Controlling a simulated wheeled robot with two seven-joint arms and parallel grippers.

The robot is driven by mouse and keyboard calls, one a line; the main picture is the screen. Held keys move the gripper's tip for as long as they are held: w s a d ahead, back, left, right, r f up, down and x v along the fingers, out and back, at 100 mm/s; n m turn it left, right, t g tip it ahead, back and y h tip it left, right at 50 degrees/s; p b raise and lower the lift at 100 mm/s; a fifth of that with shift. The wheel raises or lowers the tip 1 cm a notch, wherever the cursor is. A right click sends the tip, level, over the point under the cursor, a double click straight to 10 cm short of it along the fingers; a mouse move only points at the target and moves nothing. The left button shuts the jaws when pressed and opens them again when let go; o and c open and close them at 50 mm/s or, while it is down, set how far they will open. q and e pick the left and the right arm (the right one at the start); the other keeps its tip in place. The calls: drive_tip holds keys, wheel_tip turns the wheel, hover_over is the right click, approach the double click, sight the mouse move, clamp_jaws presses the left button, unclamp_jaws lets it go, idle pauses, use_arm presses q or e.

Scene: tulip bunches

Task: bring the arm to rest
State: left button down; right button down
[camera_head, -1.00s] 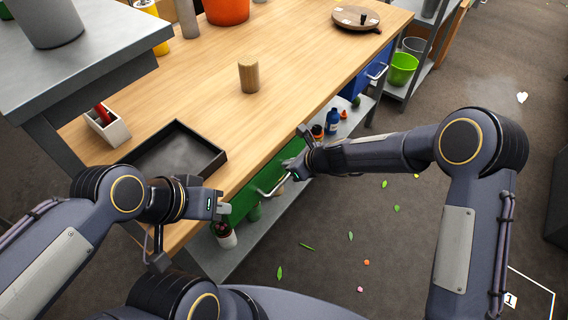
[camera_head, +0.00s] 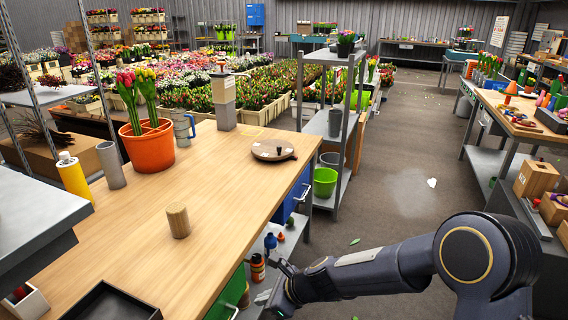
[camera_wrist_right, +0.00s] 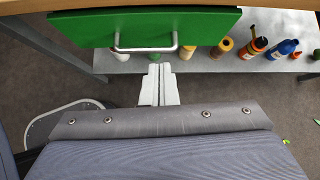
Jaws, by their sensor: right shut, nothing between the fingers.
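My right arm (camera_head: 365,272) reaches in from the lower right of the head view. Its gripper (camera_head: 275,300) is low beside the table's front side, partly cut by the bottom edge. In the right wrist view the two pale fingers (camera_wrist_right: 159,84) are shut together with nothing between them. They point at a green drawer front (camera_wrist_right: 150,25) with a metal bar handle (camera_wrist_right: 146,49). The fingertips appear just short of the handle; I cannot tell the exact gap. My left gripper is out of view.
The wooden table (camera_head: 130,215) holds a wooden cylinder (camera_head: 178,220), an orange tulip bucket (camera_head: 148,147), a round board (camera_head: 272,150) and a black tray (camera_head: 112,303). Bottles (camera_wrist_right: 255,47) stand on the shelf below. A green bucket (camera_head: 325,182) is beyond. The aisle floor (camera_head: 410,190) is open.

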drive_tip(key=s+d+r+n+t+p, duration=0.1)
drive_tip(key=s+d+r+n+p, duration=0.1)
drive_tip(key=s+d+r+n, duration=0.5)
drive_tip(key=s+d+r+n+p, duration=0.1)
drive_tip(key=s+d+r+n, duration=0.25)
drive_tip(key=d+r, duration=0.55)
drive_tip(key=s+d+r+n+h+p, duration=0.1)
drive_tip(key=s+d+n+h, duration=0.1)
drive_tip(key=s+d+n, duration=0.2)
drive_tip(key=s+d+r+n+t+h+p, duration=0.1)
drive_tip(key=s+d+n, duration=0.4)
drive_tip(key=s, duration=0.5)
drive_tip(key=shift+s+d+r+h+p, duration=0.35)
drive_tip(key=shift+d+h+p, duration=0.1)
drive_tip(key=shift+d+h, duration=0.35)
